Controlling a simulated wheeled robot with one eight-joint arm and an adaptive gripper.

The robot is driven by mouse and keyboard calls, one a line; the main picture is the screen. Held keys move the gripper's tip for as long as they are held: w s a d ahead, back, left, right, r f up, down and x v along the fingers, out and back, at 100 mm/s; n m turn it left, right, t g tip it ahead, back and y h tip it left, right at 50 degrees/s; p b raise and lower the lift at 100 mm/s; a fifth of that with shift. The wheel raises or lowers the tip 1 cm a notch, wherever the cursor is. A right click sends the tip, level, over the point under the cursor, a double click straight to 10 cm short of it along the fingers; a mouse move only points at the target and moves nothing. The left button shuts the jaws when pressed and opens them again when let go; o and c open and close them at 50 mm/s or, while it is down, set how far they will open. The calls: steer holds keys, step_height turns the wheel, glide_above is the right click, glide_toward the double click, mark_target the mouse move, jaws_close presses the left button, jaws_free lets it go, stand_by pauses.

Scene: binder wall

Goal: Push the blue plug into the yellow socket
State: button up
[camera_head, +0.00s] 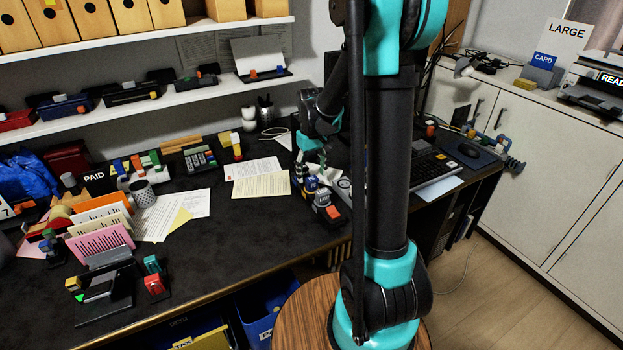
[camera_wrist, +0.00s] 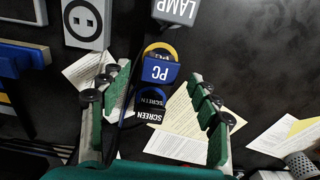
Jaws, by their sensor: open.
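In the wrist view, a blue plug (camera_wrist: 160,71) marked PC shows between and just beyond my finger pads. A yellow rounded rim (camera_wrist: 160,47), seemingly the yellow socket, shows at its far side. I cannot tell how far the plug sits in it. My gripper (camera_wrist: 161,78) is open, with a green-padded finger on each side, and it holds nothing. In the head view, my gripper (camera_head: 321,158) points down over the desk, close above a small blue piece (camera_head: 311,184), partly hidden by my arm.
A dark SCREEN plug (camera_wrist: 152,108) is close to the blue plug, between my fingers. A grey LAMP block (camera_wrist: 176,10) and a white socket block (camera_wrist: 88,20) lie beyond. Papers (camera_head: 258,177) lie on the desk to the left. A red-topped block (camera_head: 332,212) stands near the front edge.

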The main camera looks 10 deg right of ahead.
mark_target(312, 179)
step_height(312, 179, up, 9)
stand_by(0.3)
steer(key=shift+s+f, duration=0.1)
steer(key=s+d+f+m+t, duration=0.1)
steer(key=s+f, duration=0.4)
steer(key=s, duration=0.6)
steer(key=s+d+f+m+t, duration=0.2)
steer(key=s+f, duration=0.3)
steer(key=s, duration=0.5)
steer(key=shift+s+d+m+t, duration=0.3)
steer(key=shift+s+d+t, duration=0.1)
steer(key=shift+d+t, duration=0.2)
steer(key=shift+r, duration=0.1)
